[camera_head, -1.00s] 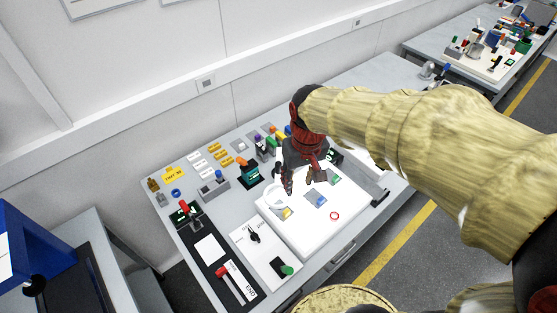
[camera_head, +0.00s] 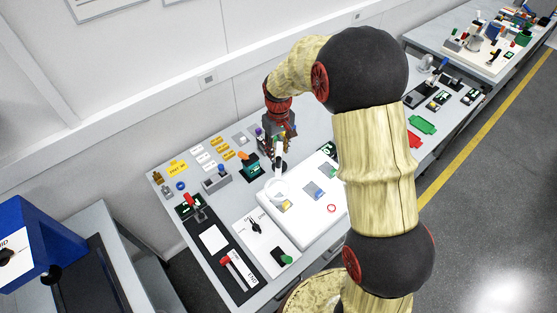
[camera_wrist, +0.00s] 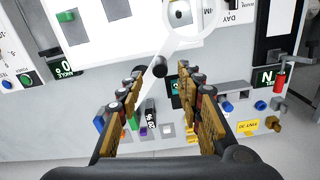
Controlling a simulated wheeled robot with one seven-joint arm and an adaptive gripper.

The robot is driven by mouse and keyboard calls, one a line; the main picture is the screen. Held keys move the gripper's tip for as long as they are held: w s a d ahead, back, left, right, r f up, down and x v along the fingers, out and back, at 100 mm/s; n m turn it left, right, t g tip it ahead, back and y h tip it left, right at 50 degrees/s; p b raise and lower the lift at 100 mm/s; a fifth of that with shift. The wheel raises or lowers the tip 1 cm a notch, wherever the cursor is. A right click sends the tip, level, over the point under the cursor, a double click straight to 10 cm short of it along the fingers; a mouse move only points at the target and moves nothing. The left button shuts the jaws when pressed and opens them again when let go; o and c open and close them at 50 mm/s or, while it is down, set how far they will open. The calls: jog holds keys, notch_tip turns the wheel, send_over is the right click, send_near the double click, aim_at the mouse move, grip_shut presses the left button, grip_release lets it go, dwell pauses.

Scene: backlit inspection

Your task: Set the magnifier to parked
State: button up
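The magnifier is a clear round lens in a white ring on a pale arm. In the head view its ring (camera_head: 268,188) lies over the left part of the white light panel (camera_head: 303,226). My gripper (camera_head: 279,150) is above the back edge of the panel, near the magnifier arm's back end. In the wrist view my gripper (camera_wrist: 160,70) is open, with the knob between its fingertips and gaps on both sides. Contact cannot be seen.
A green-and-orange device (camera_head: 249,166) stands just left of my gripper. Several small coloured parts and yellow labels fill the bench's back. A red-handled lever (camera_head: 191,201) and a dial plate (camera_head: 262,231) are at the left. Coloured samples lie on the panel.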

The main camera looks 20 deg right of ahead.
aim_at(278, 158)
notch_tip(278, 158, down, 6)
jog(key=shift+f, duration=0.1)
jog(key=shift+c, duration=1.2)
grip_shut()
